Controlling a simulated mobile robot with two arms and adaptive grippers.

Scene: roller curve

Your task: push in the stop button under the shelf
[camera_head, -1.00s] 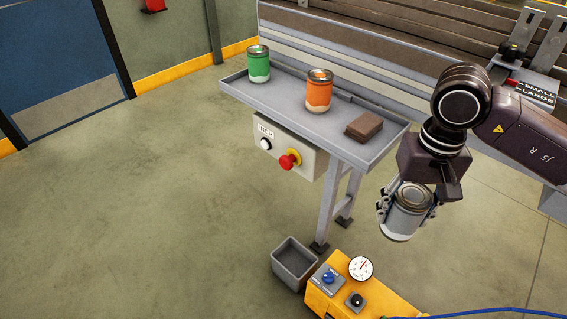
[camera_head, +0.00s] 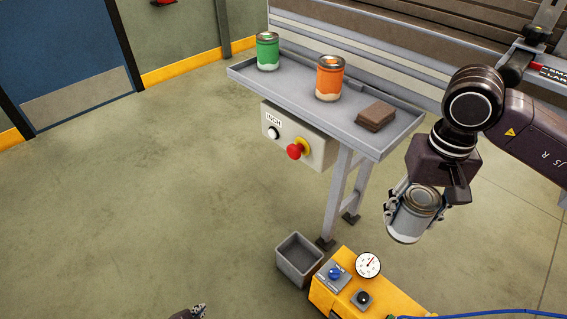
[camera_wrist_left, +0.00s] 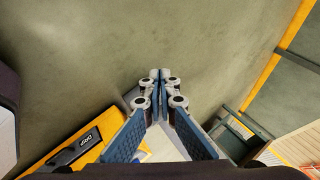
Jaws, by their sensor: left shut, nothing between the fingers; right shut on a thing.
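The red stop button (camera_head: 294,152) with its yellow collar sits on the front of a pale control box (camera_head: 313,150) under the grey shelf (camera_head: 345,127). My left gripper (camera_head: 200,308) shows only its tip at the bottom edge of the head view, well below and left of the button. In the left wrist view its fingers (camera_wrist_left: 160,75) are shut together and empty, above the floor. The button cannot be made out in the left wrist view.
A green can (camera_head: 267,52), an orange can (camera_head: 330,78) and a brown block (camera_head: 376,115) stand on the shelf. A grey bin (camera_head: 299,260) and a yellow unit with a gauge (camera_head: 368,265) stand below. The floor left of the box is clear.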

